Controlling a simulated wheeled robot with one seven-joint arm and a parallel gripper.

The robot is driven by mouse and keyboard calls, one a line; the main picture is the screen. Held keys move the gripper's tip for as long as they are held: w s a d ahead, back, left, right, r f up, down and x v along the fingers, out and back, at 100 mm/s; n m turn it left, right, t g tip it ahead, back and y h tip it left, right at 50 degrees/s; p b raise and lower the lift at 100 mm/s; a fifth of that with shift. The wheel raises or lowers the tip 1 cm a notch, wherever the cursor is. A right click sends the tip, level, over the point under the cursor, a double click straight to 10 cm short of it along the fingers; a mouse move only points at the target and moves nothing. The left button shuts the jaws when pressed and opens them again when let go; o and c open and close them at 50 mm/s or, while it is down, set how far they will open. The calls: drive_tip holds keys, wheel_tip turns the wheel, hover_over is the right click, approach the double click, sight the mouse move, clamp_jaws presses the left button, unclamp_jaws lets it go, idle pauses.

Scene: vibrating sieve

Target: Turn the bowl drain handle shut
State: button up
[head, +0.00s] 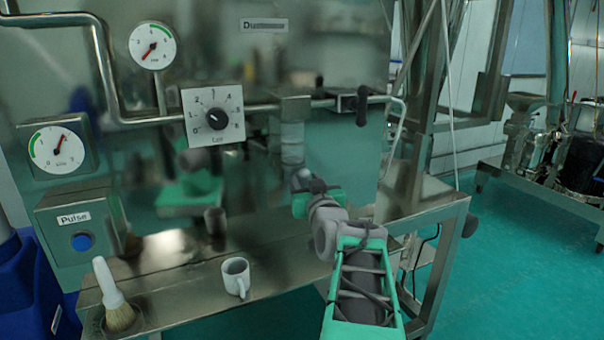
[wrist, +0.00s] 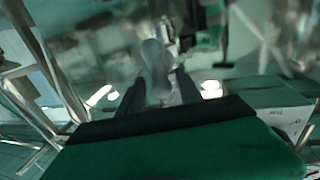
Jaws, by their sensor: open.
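A dark lever handle (head: 362,106) hangs down at the right end of the horizontal pipe, on a small black valve block; I take it for the bowl drain handle. My gripper (head: 298,178) is in front of the polished panel, lower than this handle and to its left, apart from it in the picture. In the wrist view my gripper (wrist: 159,88) is open, its two dark fingers spread. A blurred grey rounded shape (wrist: 154,62) shows between and beyond the fingers; I cannot tell whether it is an object or a reflection.
A white mug (head: 236,277) and a brush (head: 116,304) stand on the steel ledge below. A dial box (head: 213,114), two gauges and a blue Pulse button (head: 82,242) are on the left. The horizontal pipe (head: 262,108) crosses the reflective panel. Green floor is open at right.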

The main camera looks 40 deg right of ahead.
drive_tip(key=shift+x, duration=0.9)
clamp_jaws()
